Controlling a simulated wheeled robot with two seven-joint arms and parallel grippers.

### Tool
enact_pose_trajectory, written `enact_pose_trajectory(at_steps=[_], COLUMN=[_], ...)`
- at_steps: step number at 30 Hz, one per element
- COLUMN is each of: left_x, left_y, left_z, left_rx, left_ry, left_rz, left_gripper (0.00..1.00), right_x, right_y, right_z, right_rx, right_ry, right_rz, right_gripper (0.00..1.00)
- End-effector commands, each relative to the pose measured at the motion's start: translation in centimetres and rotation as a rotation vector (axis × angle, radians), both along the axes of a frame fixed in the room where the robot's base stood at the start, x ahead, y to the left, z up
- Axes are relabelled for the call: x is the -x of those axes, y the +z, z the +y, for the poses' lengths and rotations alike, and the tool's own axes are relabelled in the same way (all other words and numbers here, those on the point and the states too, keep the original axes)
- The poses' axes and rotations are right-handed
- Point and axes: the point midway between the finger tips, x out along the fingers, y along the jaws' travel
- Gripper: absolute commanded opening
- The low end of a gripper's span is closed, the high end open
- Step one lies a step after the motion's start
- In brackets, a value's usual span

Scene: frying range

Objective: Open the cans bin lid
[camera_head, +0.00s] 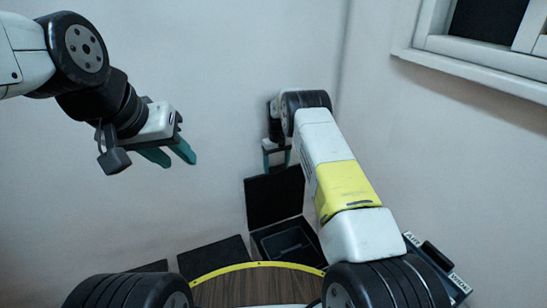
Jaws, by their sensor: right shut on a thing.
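A black bin (285,242) stands against the back wall with its black lid (273,197) raised nearly upright. Its dark interior shows below the lid. No label shows on it, so I cannot tell from the picture that it is the cans bin. My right gripper (277,160) is at the top edge of the raised lid, pointing down, with its teal fingers shut on the lid. My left gripper (170,156) is in the air to the left, well apart from the bin, with its teal fingers spread and empty.
A second bin's flat black lid (213,258) lies closed to the left, with part of another dark lid (151,267) beyond it. A dark labelled object (440,265) is at the lower right. A window ledge (470,75) juts out at upper right.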

Motion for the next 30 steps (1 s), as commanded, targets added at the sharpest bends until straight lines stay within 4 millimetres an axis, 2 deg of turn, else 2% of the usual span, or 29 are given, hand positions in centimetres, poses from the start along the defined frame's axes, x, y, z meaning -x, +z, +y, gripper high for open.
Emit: enact_pose_trajectory(at_steps=[1, 6, 7, 10, 14, 17, 24, 30], left_x=[0.0, 0.0, 0.0, 0.0, 0.0, 0.0, 0.0, 0.0], left_y=[0.0, 0.0, 0.0, 0.0, 0.0, 0.0, 0.0, 0.0], left_z=[0.0, 0.0, 0.0, 0.0, 0.0, 0.0, 0.0, 0.0], left_rx=[0.000, 0.000, 0.000, 0.000, 0.000, 0.000, 0.000, 0.000], left_ry=[0.000, 0.000, 0.000, 0.000, 0.000, 0.000, 0.000, 0.000], left_rz=[0.000, 0.000, 0.000, 0.000, 0.000, 0.000, 0.000, 0.000], left_gripper=[0.36, 0.36, 0.36, 0.36, 0.36, 0.36, 0.36, 0.36], right_x=[0.8, 0.8, 0.8, 0.8, 0.8, 0.8, 0.4, 0.3], right_y=[-1.6, -1.6, -1.6, -1.6, -1.3, -0.2, 4.5, 7.2], right_z=[-0.2, -0.3, -0.3, -0.3, -0.3, -0.1, 0.0, 0.0], right_rx=[0.005, 0.006, 0.006, 0.007, 0.007, 0.005, 0.001, 0.001], right_ry=[-0.004, -0.004, -0.004, -0.004, -0.003, -0.002, -0.002, -0.001], right_rz=[0.025, 0.025, 0.025, 0.025, 0.024, 0.022, 0.006, -0.001], right_gripper=[0.00, 0.00, 0.77, 0.95, 0.95, 0.95, 0.95, 0.95])
